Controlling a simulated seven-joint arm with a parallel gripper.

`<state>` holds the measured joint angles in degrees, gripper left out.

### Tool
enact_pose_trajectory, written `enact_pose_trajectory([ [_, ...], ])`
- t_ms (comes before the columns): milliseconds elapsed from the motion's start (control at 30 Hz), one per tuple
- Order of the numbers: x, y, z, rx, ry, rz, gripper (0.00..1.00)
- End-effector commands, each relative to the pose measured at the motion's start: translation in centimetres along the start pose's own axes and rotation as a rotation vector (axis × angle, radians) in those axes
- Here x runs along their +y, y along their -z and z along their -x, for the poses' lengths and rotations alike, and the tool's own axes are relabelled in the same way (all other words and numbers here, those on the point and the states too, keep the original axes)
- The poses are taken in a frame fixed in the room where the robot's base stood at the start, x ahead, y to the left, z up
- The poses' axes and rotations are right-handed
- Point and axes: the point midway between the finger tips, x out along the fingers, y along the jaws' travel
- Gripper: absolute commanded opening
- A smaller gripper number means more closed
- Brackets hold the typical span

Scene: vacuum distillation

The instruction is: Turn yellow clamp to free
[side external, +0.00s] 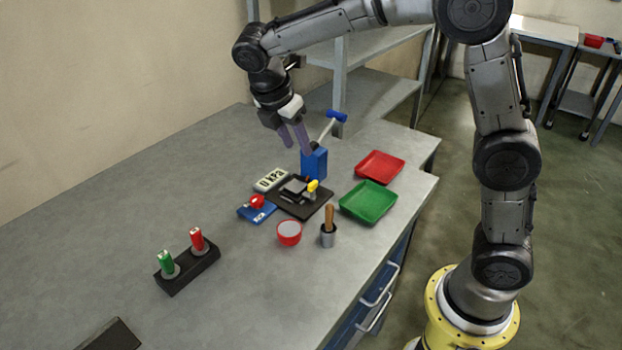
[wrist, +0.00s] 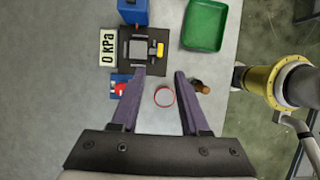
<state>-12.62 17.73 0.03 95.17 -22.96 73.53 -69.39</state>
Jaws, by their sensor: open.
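The yellow clamp (side external: 312,186) sits at the right side of a black base plate (side external: 301,206) that carries a grey block (side external: 294,187). In the wrist view the yellow clamp (wrist: 157,49) is beyond my fingertips, at the upper middle. My gripper (side external: 297,148) is open and empty, held above the bench, up and back from the clamp. In the wrist view its two purple fingers (wrist: 161,74) are spread wide and touch nothing. I cannot tell the clamp's exact turn angle.
A blue block with a lever (side external: 314,163) stands behind the plate. A 0 kPa display (side external: 271,180), a blue base with red knob (side external: 257,208), a red bowl (side external: 289,233), a wooden-handled tool in a cup (side external: 328,233), and green (side external: 369,202) and red (side external: 380,165) trays surround it.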

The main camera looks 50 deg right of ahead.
Motion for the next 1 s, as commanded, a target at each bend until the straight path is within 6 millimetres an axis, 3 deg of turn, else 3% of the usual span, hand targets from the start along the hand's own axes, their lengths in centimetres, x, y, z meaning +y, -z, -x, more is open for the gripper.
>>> enact_pose_trajectory([
  [167, -0.1, 0.2, -1.6, -0.002, 0.005, 0.005, 0.45],
  [700, -0.2, 0.2, -11.4, 0.000, 0.006, 0.003, 0.45],
  [1000, -0.1, 0.2, -13.7, 0.001, 0.001, 0.003, 0.45],
])
